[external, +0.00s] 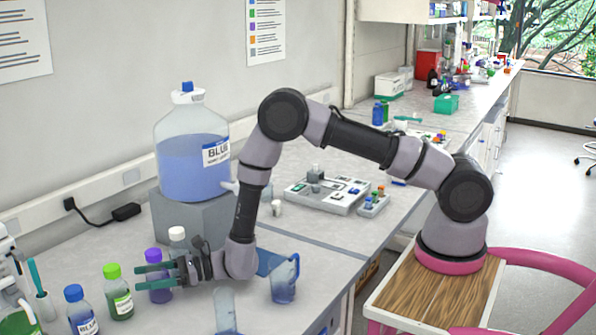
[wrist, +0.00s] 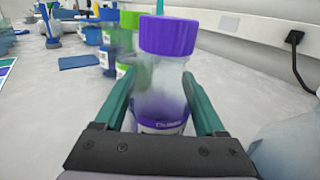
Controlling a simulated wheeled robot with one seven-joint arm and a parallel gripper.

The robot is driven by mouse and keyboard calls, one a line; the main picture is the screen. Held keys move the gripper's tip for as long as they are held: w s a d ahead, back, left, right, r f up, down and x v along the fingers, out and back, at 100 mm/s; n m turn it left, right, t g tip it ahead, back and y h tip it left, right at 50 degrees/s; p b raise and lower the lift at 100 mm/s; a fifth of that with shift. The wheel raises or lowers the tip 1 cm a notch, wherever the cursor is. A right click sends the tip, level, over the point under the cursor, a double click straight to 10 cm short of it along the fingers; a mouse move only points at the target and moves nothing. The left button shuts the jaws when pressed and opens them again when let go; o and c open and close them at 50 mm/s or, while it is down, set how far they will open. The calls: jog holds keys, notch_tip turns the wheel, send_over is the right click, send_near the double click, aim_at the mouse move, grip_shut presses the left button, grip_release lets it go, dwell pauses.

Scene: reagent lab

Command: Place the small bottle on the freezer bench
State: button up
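A small bottle with a purple cap (external: 154,256) stands upright on the bench, near the lower left of the external view. In the wrist view the purple-capped bottle (wrist: 165,75) fills the middle. My gripper (external: 153,276) is low and level, with its green fingers on either side of this bottle's body. In the wrist view the gripper (wrist: 160,100) has one finger close along each side of the bottle. Whether the fingers press on it I cannot tell. The bottle's lower part is hidden by the gripper. Which bench is the freezer bench is not marked in view.
Green-capped (external: 118,290) and blue-capped (external: 81,310) bottles stand left of the gripper. A white-capped bottle (external: 177,243) stands just behind it. A large blue carboy (external: 190,155) sits on a grey block (external: 180,222). A beaker (external: 284,280) stands to the right, near the bench edge.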

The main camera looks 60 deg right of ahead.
aim_at(155, 251)
jog(key=o, duration=0.4)
jog(key=shift+r, duration=0.1)
jog(key=shift+s+d, duration=0.1)
jog(key=shift+d, duration=0.1)
jog(key=v, duration=0.3)
notch_tip(155, 251, up, 7)
jog(key=shift+a+r, duration=0.1)
jog(key=shift+a, duration=0.1)
